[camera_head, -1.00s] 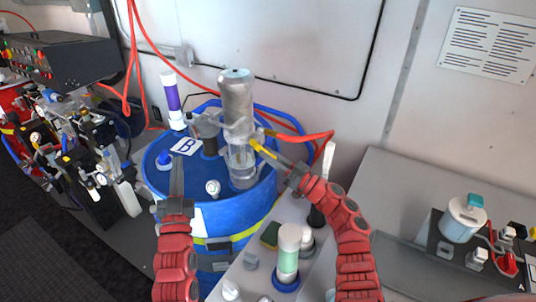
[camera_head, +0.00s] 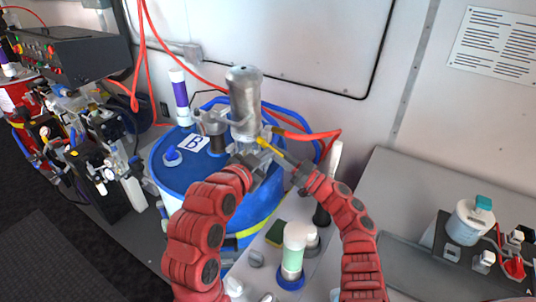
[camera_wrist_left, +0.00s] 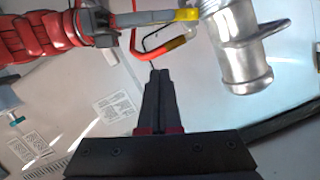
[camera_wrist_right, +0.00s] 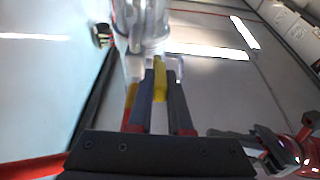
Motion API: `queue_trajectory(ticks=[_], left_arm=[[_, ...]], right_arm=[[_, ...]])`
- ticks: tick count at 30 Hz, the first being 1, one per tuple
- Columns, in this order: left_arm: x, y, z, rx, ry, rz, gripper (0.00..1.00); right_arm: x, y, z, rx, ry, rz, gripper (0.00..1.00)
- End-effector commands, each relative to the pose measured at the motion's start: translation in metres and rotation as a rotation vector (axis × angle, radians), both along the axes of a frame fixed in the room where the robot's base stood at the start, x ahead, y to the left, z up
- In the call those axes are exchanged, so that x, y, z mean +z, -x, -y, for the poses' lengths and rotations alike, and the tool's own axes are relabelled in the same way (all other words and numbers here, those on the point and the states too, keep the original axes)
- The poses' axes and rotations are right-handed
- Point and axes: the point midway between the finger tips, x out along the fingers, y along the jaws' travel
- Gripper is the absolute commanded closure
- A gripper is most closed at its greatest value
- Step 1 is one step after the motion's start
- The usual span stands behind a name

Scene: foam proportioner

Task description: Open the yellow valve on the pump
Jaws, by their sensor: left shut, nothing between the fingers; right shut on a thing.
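The pump (camera_head: 244,100) is a grey metal cylinder standing upright on the blue drum (camera_head: 175,178). Its yellow valve handle (camera_head: 264,142) sticks out on the right side. My right gripper (camera_head: 285,160) is shut on the yellow handle; the right wrist view shows the yellow piece (camera_wrist_right: 160,80) between the fingers. My left gripper (camera_head: 250,158) is shut and empty in front of the pump's lower body, which my left arm partly hides. In the left wrist view, its closed fingers (camera_wrist_left: 160,75) point up below the yellow handle (camera_wrist_left: 187,15), with the metal pump (camera_wrist_left: 238,50) to the right.
A purple-and-white tube (camera_head: 180,95) stands at the drum's back left. Red hoses (camera_head: 305,134) run behind the pump. A green-and-white bottle (camera_head: 293,250) stands on the grey counter at front. Dark machinery (camera_head: 100,150) fills the left.

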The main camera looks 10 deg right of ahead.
Motion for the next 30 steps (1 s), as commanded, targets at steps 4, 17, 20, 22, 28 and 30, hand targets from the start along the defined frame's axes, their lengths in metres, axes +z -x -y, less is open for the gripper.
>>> queue_trajectory(ticks=[4, 17, 20, 22, 28, 30], left_arm=[[-0.006, -0.018, 0.016, -0.001, -0.001, -0.003, 1.00], [-0.029, -0.069, 0.053, 0.004, 0.001, -0.001, 1.00], [-0.045, -0.072, 0.049, 0.003, -0.001, -0.005, 1.00], [-0.051, -0.074, 0.047, 0.002, -0.001, -0.003, 1.00], [-0.058, -0.076, 0.044, 0.003, 0.002, 0.001, 1.00], [-0.058, -0.076, 0.044, 0.003, 0.002, 0.001, 1.00]], right_arm=[[0.000, 0.000, 0.000, 0.000, 0.000, 0.000, 1.00], [0.000, 0.000, 0.000, 0.000, 0.000, 0.000, 1.00], [0.000, 0.000, 0.000, -0.001, 0.000, -0.001, 1.00], [0.000, 0.000, 0.000, -0.001, 0.000, -0.001, 1.00], [0.000, 0.000, 0.000, -0.001, 0.000, -0.001, 1.00], [0.000, 0.000, 0.000, -0.001, 0.000, -0.001, 1.00]])
